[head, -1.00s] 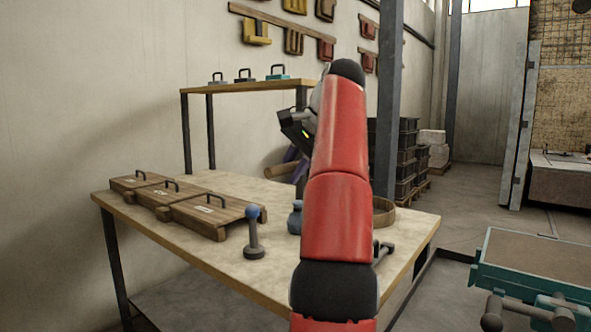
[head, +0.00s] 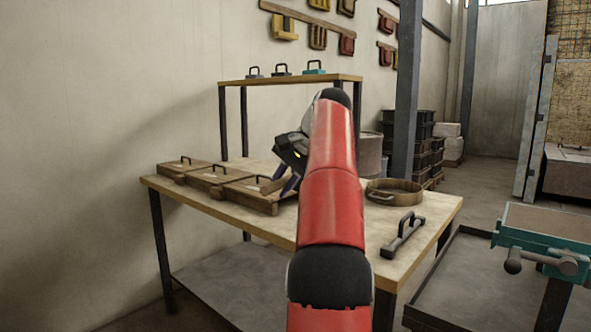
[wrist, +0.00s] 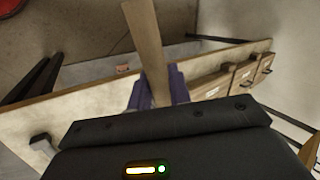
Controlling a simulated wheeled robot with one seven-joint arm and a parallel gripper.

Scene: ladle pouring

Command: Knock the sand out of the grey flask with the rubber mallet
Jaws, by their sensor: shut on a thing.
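My gripper (wrist: 156,88) has its purple fingers shut on a long pale wooden bar (wrist: 143,40), seen in the wrist view. No mallet head shows on it, and I cannot tell whether it is the mallet's handle. I cannot make out a grey flask for certain. A teal flask-like box (head: 508,238) with a brown sand-like top stands at the right, apart from my gripper.
The workbench (head: 425,232) carries several wooden boxes (head: 222,177) with handles, a round wooden sieve (head: 410,186) and a dark handled tool (head: 402,236). A raised shelf (head: 340,78) stands behind. A steel post (head: 406,80) rises beyond the bench.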

